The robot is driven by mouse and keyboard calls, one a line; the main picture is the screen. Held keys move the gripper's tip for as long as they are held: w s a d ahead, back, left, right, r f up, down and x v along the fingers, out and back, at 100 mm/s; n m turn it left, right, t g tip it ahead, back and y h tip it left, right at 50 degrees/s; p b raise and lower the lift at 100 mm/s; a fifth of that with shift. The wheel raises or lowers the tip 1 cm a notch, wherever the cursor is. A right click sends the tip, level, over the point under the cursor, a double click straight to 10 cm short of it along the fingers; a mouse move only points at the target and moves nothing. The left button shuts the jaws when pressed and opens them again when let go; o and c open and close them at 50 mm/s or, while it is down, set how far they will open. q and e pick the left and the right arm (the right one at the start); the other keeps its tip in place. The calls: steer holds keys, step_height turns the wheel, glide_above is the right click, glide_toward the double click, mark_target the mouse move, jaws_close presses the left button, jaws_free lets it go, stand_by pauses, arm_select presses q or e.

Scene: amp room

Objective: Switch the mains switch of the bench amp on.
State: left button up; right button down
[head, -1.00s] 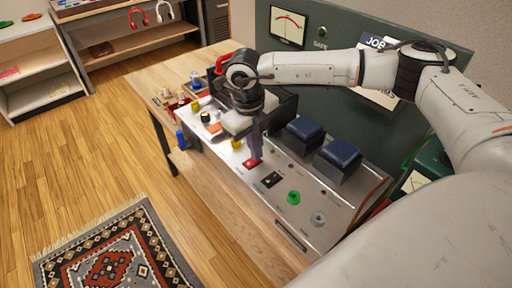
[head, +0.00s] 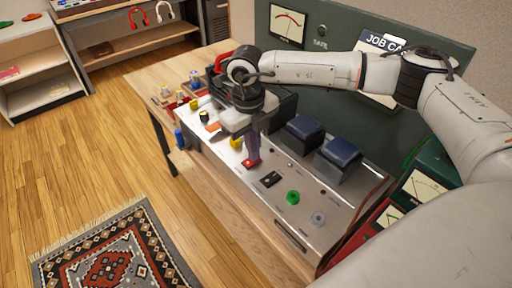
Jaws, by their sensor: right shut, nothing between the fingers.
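The bench amp (head: 345,212) is a silver sloped panel on the wooden bench, with two dark blue-topped blocks at its back. A red switch (head: 250,163) sits on the panel's left-middle part. A black switch (head: 270,179) is just to its right. Labels are too small to read, so I cannot tell which is the mains switch or how either is set. My right gripper (head: 253,155) is shut and empty, pointing down at the red switch. Its tips partly cover the switch, and I cannot tell whether they touch. My left gripper is out of view.
A green knob (head: 292,197) and a grey knob (head: 318,219) are on the panel's right part. A yellow knob (head: 236,142) is left of my gripper. The dark green back panel (head: 340,60) rises behind. A patterned rug (head: 115,255) lies on the floor.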

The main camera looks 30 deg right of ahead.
mark_target(250, 162)
steer(key=shift+s+a, duration=0.1)
steer(key=shift+a, duration=0.4)
steer(key=shift+d+r, duration=0.1)
steer(key=shift+r+p, duration=0.3)
steer(key=shift+r, duration=0.05)
steer(key=r, duration=0.1)
steer(key=r+p, duration=0.2)
steer(key=shift+a, duration=0.25)
step_height(250, 162, up, 10)
steer(key=a+b, duration=0.1)
steer(key=shift+a, duration=0.15)
steer(key=shift+s, duration=0.2)
